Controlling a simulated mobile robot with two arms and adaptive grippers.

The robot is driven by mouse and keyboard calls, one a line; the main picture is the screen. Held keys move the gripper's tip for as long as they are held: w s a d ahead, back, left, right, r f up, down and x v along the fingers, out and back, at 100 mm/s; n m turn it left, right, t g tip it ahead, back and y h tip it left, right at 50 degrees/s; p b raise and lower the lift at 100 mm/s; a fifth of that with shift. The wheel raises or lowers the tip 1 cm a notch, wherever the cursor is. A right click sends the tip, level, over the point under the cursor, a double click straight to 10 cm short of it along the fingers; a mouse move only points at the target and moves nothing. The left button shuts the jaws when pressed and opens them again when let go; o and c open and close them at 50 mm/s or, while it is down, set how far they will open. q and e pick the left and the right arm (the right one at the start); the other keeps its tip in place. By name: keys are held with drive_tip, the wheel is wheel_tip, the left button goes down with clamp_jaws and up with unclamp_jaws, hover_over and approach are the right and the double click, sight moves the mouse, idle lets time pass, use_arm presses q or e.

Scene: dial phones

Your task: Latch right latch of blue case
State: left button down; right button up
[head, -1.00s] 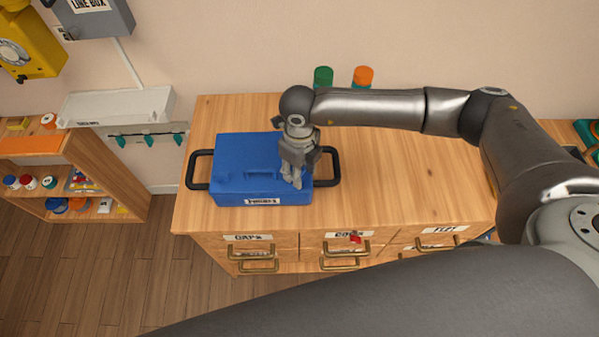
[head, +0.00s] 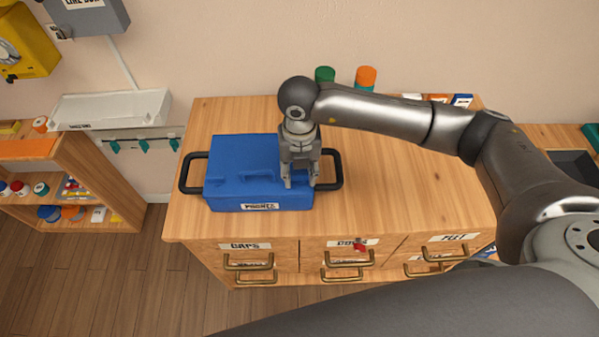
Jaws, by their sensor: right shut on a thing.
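The blue case (head: 232,165) lies closed on the wooden cabinet top, with a label on its front face and black side handles (head: 190,172). The right latch is hidden behind the fingers or too small to make out. My left gripper is not in view.
The cabinet top (head: 400,195) is clear right of the case. A green-topped container (head: 325,75) and an orange-topped one (head: 366,77) stand at the back. Labelled drawers with brass handles (head: 348,275) are below, one with a red item (head: 360,247). A shelf (head: 100,185) stands left.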

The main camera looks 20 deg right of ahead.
sight(300, 175)
drive_tip(key=shift+m, duration=0.4)
drive_tip(key=o, duration=1)
drive_tip(key=shift+r, duration=0.2)
wheel_tip(300, 175, up, 12)
drive_tip(key=shift+f, duration=0.15)
drive_tip(key=shift+f, duration=0.15)
